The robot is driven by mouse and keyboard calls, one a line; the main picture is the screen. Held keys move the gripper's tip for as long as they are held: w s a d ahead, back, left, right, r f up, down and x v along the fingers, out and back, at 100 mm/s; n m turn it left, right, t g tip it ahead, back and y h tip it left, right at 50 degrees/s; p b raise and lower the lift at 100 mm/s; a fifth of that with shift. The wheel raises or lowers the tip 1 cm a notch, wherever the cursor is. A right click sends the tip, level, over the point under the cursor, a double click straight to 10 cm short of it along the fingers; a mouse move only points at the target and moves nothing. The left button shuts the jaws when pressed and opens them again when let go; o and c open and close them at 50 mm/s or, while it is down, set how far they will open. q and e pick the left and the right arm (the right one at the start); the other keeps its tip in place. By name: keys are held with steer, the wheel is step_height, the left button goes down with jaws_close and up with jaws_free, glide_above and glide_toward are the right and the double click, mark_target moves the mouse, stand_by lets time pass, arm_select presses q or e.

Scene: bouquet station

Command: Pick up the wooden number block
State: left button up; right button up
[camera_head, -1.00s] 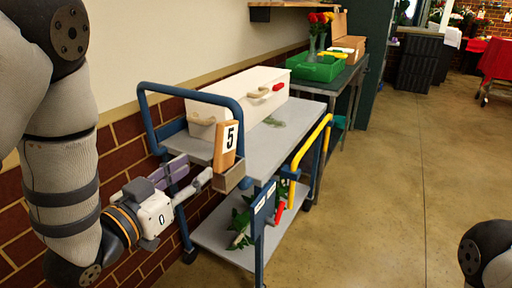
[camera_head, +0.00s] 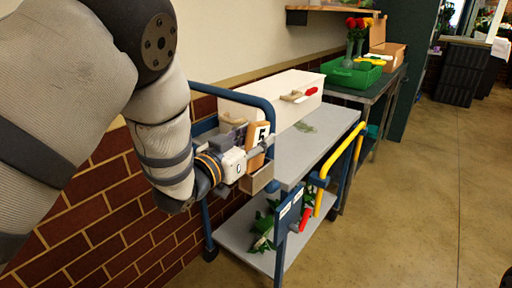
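The wooden number block (camera_head: 259,133), orange-brown with a black 5 on a white face, stands upright at the near left corner of the grey cart. My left gripper (camera_head: 253,139) reaches in from the left at the block. One grey finger shows on the block's left and a lighter one passes across its lower front. The fingers look spread, with the block between them; contact with its sides is not clear. The block's lower part is partly covered by the front finger. My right gripper is out of view.
The blue-railed cart (camera_head: 325,146) carries a long white box (camera_head: 270,93) behind the block. A small open holder (camera_head: 257,179) sits below the block. A yellow handle (camera_head: 322,181) rises at the cart's right. Open floor lies right.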

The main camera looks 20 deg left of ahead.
arm_select(q)
jaws_close()
steer(key=shift+r, duration=0.1)
